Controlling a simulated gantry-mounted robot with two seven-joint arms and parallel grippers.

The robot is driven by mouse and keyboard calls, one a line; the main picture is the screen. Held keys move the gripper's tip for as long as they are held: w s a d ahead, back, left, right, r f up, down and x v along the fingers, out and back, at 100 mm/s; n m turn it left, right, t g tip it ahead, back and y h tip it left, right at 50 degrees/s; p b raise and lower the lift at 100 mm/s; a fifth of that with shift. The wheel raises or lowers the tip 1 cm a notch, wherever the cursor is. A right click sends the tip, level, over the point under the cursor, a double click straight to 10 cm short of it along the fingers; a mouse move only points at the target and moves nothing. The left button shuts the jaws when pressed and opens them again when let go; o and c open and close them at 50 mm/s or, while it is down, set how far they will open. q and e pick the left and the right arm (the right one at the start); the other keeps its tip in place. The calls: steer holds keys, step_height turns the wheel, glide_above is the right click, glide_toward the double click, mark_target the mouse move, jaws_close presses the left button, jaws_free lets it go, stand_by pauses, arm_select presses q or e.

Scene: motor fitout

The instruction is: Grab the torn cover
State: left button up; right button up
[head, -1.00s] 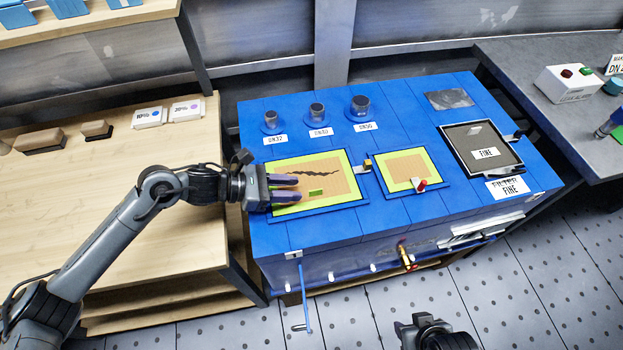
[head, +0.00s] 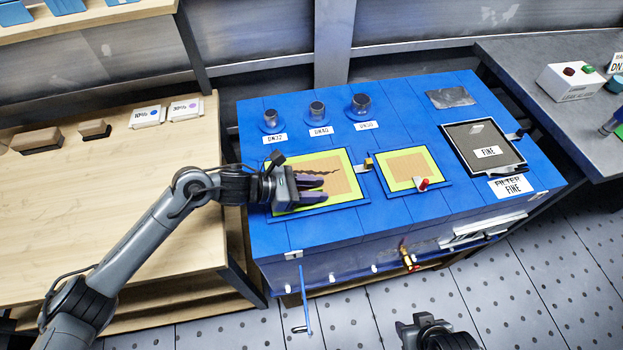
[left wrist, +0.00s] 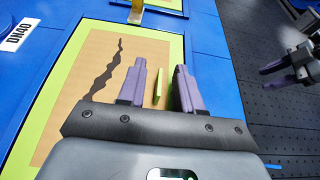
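The torn cover (head: 345,180) is a tan panel with a lime-green border and a dark jagged tear. It lies in a blue frame on top of the blue bench, and it also shows in the left wrist view (left wrist: 75,85). I cannot tell whether the fingers touch the tab. My right gripper (left wrist: 288,68) shows at the right edge of the left wrist view, with its fingers apart.
A smaller green-bordered panel (head: 408,168) with a red knob lies to the right. A dark tray labelled FINE (head: 480,143) is further right. Dark cylinders (head: 317,111) stand behind the torn cover. A wooden table (head: 150,200) is at left.

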arm_select(q)
jaws_close()
steer(key=shift+r, duration=0.1)
